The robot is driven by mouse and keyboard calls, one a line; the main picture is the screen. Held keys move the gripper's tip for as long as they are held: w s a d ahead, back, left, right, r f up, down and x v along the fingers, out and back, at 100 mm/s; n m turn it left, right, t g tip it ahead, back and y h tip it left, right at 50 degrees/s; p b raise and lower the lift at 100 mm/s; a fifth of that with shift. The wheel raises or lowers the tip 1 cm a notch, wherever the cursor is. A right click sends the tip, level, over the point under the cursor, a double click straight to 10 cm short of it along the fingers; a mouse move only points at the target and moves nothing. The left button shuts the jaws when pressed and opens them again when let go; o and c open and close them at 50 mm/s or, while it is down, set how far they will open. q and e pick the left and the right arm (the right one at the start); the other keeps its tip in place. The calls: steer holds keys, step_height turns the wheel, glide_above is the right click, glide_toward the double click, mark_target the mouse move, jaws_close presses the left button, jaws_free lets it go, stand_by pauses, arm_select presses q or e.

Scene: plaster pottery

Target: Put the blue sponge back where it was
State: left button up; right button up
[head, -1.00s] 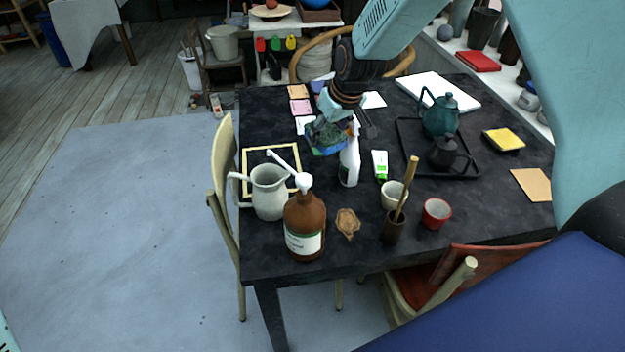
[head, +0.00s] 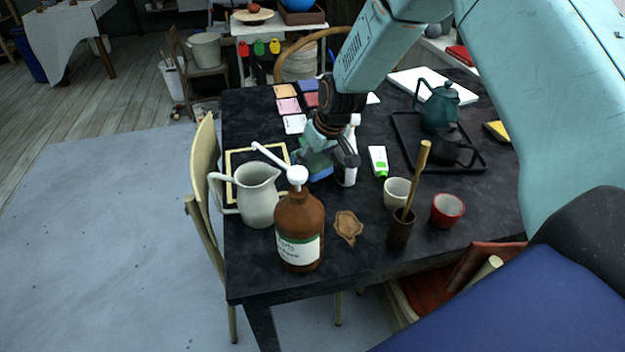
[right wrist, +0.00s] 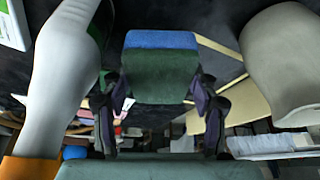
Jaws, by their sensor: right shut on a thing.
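The blue sponge (head: 319,170), blue with a green layer, is in my right gripper (head: 326,142), low over the dark table between the white pitcher and the spray bottle. In the right wrist view the sponge (right wrist: 160,68) sits between the two dark fingers (right wrist: 160,100), shut on its sides. I cannot tell whether it touches the tabletop. The gripper partly hides it in the head view. My left gripper is out of view.
The white pitcher (head: 258,196) and a pale yellow frame (head: 229,163) are left of the sponge. A spray bottle (head: 351,172) stands close on its right. A brown pump bottle (head: 299,225) stands in front. Colored cards (head: 288,105) lie behind.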

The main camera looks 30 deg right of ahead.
mark_target(313, 186)
steer(key=shift+x, duration=1)
steer(key=f+b, duration=0.2)
steer(key=f, duration=0.1)
steer(key=shift+s+f, duration=0.3)
steer(key=shift+s, duration=0.05)
steer(key=shift+w, duration=0.2)
steer(key=shift+f, duration=0.25)
steer(key=o, duration=0.7)
steer(key=shift+s+r, duration=0.1)
steer(key=shift+s, duration=0.05)
